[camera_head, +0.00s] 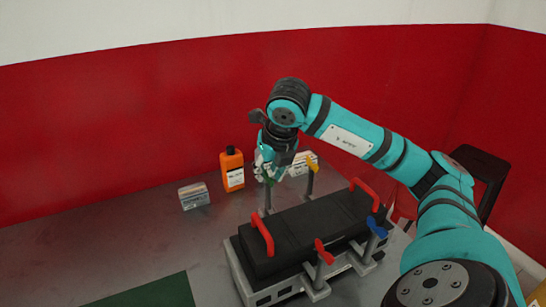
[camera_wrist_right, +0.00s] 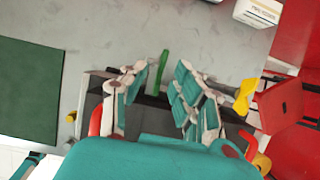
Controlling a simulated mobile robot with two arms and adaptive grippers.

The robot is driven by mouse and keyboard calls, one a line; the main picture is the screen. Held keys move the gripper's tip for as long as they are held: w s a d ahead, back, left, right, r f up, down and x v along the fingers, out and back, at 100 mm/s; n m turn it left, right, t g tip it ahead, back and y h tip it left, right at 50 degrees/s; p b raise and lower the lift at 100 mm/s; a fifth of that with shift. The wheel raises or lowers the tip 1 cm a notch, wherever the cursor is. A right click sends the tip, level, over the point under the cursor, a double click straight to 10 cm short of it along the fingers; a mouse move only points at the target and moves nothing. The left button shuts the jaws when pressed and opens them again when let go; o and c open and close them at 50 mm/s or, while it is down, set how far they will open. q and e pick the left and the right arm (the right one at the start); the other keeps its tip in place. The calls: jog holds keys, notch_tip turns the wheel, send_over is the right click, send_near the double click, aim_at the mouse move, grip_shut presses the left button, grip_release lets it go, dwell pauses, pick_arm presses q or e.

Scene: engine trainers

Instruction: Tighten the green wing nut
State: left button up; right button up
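The green wing nut (camera_wrist_right: 162,70) shows in the right wrist view, between and slightly beyond the two fingers of my right gripper (camera_wrist_right: 163,80). The fingers are apart, with a gap on both sides of the nut; I see no contact. In the head view my right gripper (camera_head: 270,168) points down at the back left corner of the black engine block (camera_head: 315,222), over a post of its grey frame. There the gripper mostly hides the green nut. My left gripper is not in view.
Yellow (camera_head: 312,163), red (camera_head: 324,252) and blue (camera_head: 376,227) wing nuts stand on the frame's other posts. The block has red handles (camera_head: 263,235). An orange bottle (camera_head: 232,172) and a small box (camera_head: 194,195) stand left of the gripper. The table's left side is mostly clear.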

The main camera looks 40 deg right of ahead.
jog(key=v, duration=1)
jog(key=shift+s+r, duration=0.2)
jog(key=shift+r, duration=0.15)
